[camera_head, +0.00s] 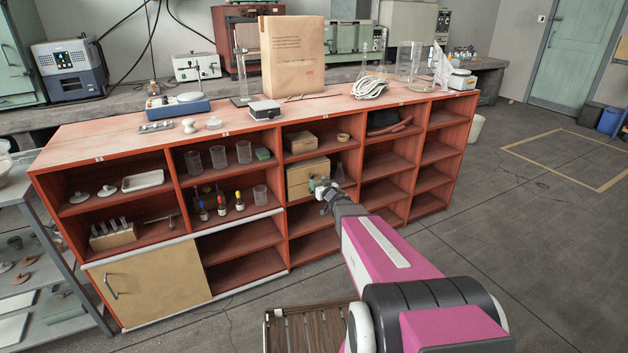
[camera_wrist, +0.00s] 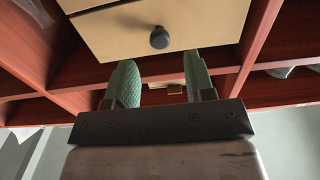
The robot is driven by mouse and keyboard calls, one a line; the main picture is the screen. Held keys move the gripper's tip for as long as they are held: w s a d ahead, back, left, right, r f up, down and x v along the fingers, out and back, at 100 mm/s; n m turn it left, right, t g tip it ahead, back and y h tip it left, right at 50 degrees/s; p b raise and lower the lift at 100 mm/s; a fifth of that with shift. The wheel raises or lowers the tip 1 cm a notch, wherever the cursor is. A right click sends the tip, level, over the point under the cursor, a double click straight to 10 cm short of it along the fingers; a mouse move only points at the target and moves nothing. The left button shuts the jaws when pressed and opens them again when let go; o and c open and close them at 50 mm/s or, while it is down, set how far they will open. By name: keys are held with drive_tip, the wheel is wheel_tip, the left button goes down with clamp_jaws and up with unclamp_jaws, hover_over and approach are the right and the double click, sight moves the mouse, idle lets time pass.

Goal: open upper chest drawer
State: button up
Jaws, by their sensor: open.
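The small tan wooden chest (camera_head: 303,178) stands inside a middle compartment of the red shelf unit, its drawers stacked. My gripper (camera_head: 323,187) is in front of its right part and hides some of it. In the wrist view a pale drawer front (camera_wrist: 205,28), which appears to be the upper drawer, has a dark round knob (camera_wrist: 160,38). A strip of another drawer front (camera_wrist: 88,4) shows at the top edge. My gripper (camera_wrist: 157,66) has its two green fingers apart and empty. The knob lies just beyond the fingertips, between them in the picture; I see no contact.
Red shelf boards and uprights (camera_head: 280,190) closely frame the chest. A cardboard box (camera_head: 300,142) and a tape roll (camera_head: 343,137) sit in the compartment above. Bottles and beakers fill compartments to the left. Floor at right is clear.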

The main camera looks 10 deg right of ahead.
drive_tip(key=x, duration=0.4)
drive_tip(key=shift+w+a, duration=0.1)
drive_tip(key=shift+w, duration=0.1)
clamp_jaws()
approach(313, 177)
drive_tip(key=v, duration=0.3)
drive_tip(key=shift+s, duration=0.25)
unclamp_jaws()
